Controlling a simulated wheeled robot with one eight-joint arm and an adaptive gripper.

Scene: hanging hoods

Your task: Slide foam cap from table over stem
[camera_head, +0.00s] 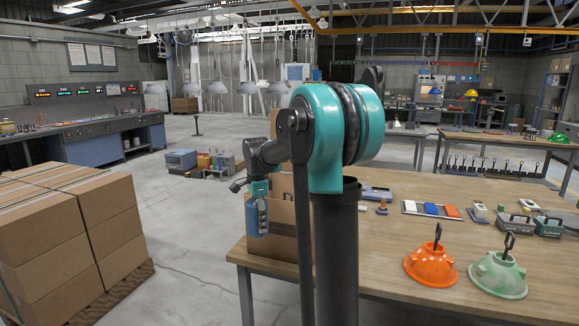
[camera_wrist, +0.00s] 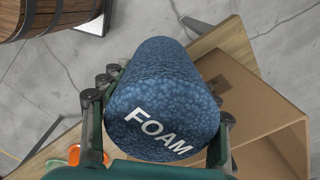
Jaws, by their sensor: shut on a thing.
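The foam cap is a blue speckled cylinder (camera_wrist: 160,85) with "FOAM" in white letters on its near end. In the head view it shows as a blue piece (camera_head: 257,218) hanging below my gripper (camera_head: 257,190), by the table's left edge. In the wrist view my gripper (camera_wrist: 157,128) is shut on the cap, with one finger on each side of it. The cap is off the table (camera_head: 455,210) and close to an open cardboard box (camera_head: 283,212). I cannot tell which upright part is the stem.
An orange hood (camera_head: 431,266) and a pale green hood (camera_head: 498,275), each with a dark upright hook, stand at the table's front. Stacked cartons (camera_head: 70,235) stand on the left floor. A wooden barrel (camera_wrist: 45,12) shows in the wrist view.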

